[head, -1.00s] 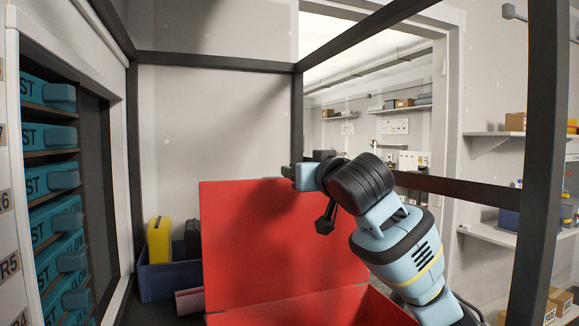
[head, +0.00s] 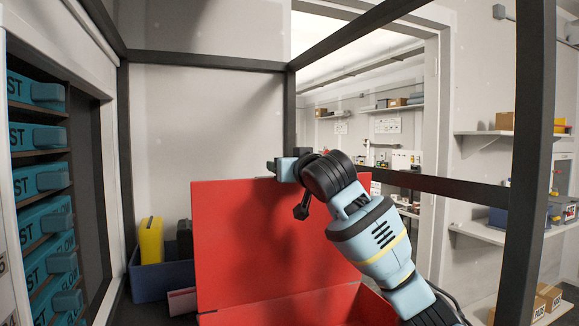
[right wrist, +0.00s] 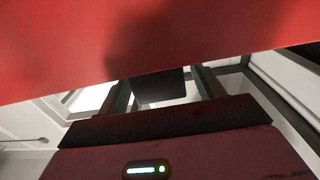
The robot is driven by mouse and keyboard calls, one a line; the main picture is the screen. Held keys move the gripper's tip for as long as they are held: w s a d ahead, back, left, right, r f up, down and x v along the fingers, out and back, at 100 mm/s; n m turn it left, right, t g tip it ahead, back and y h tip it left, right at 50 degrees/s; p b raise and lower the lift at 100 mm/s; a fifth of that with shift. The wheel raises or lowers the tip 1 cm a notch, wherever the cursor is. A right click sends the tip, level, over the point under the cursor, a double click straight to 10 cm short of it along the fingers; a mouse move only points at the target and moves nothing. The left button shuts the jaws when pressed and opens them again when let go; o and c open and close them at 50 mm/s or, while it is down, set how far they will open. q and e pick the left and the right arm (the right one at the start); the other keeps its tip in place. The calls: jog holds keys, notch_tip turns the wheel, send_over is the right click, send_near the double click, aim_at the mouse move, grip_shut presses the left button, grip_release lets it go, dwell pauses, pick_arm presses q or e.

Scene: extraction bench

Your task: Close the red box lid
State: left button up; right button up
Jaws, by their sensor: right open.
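The red box (head: 325,308) stands low in the middle of the head view, its front cut off by the frame. Its red lid (head: 235,245) stands open, about upright, at the back of the box. My right gripper (head: 277,167) is at the lid's top edge, pointing left; whether it touches the lid is not clear. In the right wrist view the lid (right wrist: 160,45) fills the top and covers the ends of the fingers. The right gripper (right wrist: 164,88) is open there, its fingers apart. My left gripper is not in view.
A blue bin (head: 160,280) with a yellow case (head: 151,241) and a dark case (head: 185,240) stands left of the lid. A rack of teal boxes (head: 45,220) is at far left. Dark frame posts (head: 535,150) stand around the bench. Wall shelves are at right.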

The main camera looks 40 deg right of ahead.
jog(key=shift+w, duration=0.1)
jog(key=shift+c, duration=0.5)
jog(key=c, duration=1.3)
jog(key=shift+f, duration=0.1)
